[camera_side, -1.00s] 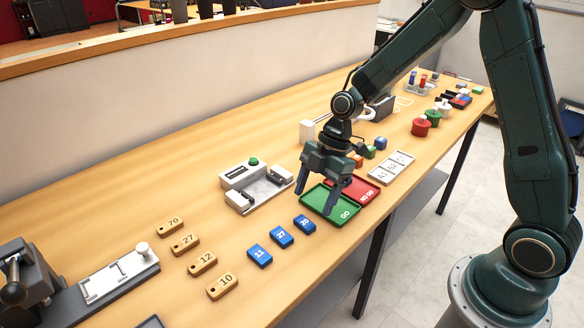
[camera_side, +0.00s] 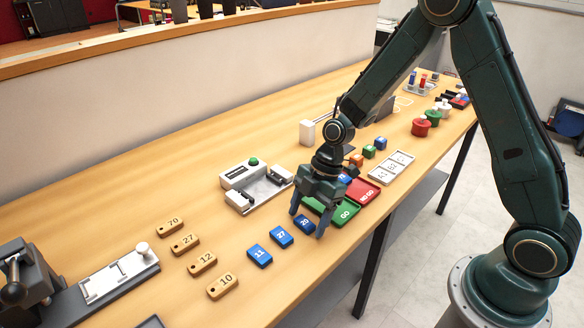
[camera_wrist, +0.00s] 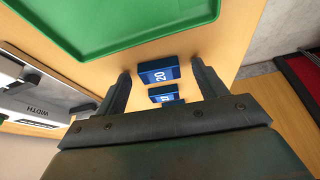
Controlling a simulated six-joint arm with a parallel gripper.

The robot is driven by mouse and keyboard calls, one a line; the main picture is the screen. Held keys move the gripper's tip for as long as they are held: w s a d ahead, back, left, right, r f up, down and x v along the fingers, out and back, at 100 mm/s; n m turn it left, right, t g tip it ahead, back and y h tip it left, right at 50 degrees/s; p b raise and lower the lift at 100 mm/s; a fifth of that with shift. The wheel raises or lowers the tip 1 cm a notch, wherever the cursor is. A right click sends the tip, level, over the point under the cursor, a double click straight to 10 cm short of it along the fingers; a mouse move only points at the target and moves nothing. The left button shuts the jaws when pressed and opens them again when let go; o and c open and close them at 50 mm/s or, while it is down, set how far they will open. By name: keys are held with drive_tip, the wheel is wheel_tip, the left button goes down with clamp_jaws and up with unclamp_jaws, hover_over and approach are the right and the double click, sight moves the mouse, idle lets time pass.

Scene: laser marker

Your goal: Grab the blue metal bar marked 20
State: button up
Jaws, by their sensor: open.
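The blue bar marked 20 (camera_side: 304,225) lies flat on the wooden table, the closest of three blue bars to the green tray. In the wrist view this bar (camera_wrist: 158,75) shows its 20 clearly, between my two fingers. My gripper (camera_side: 308,222) is open and low over the bar, with one finger to each side of it. I cannot tell from the views whether the fingers touch it. The wrist view also shows the open fingers (camera_wrist: 161,70) with nothing held.
The blue bars marked 27 (camera_side: 280,237) and 11 (camera_side: 259,256) lie in a row to the left. A green tray (camera_side: 346,213) and a red tray (camera_side: 367,190) are close on the right. A white fixture (camera_side: 240,176) stands behind. Tan tags (camera_side: 203,263) lie further left.

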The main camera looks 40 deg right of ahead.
sight(307, 220)
idle(0.4)
drive_tip(key=c, duration=1.1)
drive_tip(key=shift+r, duration=0.2)
wheel_tip(307, 220, up, 20)
drive_tip(key=shift+f, duration=0.15)
drive_tip(key=shift+w, duration=0.1)
idle(0.4)
